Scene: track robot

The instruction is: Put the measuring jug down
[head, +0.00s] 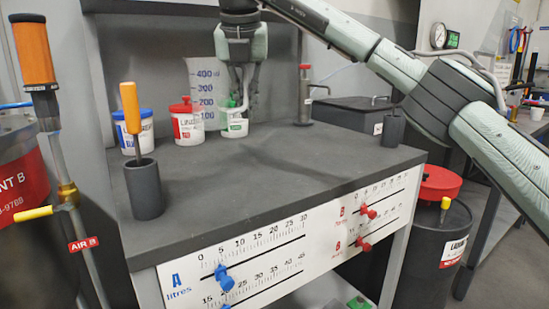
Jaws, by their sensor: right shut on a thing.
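The measuring jug (204,84) is translucent, with marks from 100 to 400, and stands upright in view at the back of the grey bench (270,165). My right gripper (243,98) points down at the right side of the jug and is shut on it. The exact grip point is hard to see. The jug's base is hidden behind the tubs, so I cannot tell whether it touches the bench top. My left gripper is not in view.
Blue-lidded (136,138), red-lidded (187,125) and green-labelled (235,126) tubs stand in front of the jug. A grey holder (144,190) with an orange-handled tool is front left. A metal pump (304,98) and dark box (350,114) stand right. The middle front of the bench is clear.

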